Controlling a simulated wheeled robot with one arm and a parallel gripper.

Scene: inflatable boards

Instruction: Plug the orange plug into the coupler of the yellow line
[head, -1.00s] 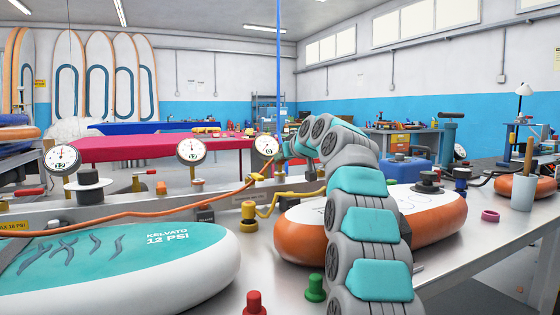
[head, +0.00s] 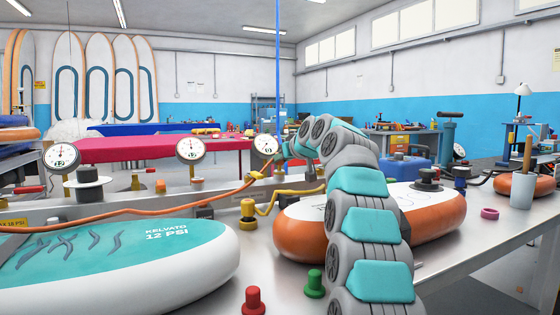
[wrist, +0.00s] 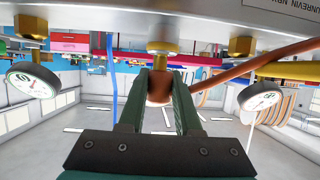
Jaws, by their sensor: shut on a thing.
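My gripper (wrist: 160,82) is shut on the orange plug (wrist: 158,94) in the wrist view, with a green finger on each side. A brass coupler (wrist: 161,47) is in line with the plug, and its stem reaches the plug's end. I cannot tell whether the plug is seated in it. The orange hose (wrist: 245,65) runs from the plug to the right; it also crosses the head view (head: 140,213). The yellow line (head: 275,206) bends along the rail in the head view, and a yellow pipe (wrist: 300,70) shows in the wrist view. In the head view my arm's links partly hide the gripper area.
Pressure gauges (head: 191,150) stand along the rail behind the bench. A teal board (head: 120,265) lies at left and an orange-edged board (head: 440,215) behind my arm. Red (head: 253,300) and green (head: 314,284) valves stand in front.

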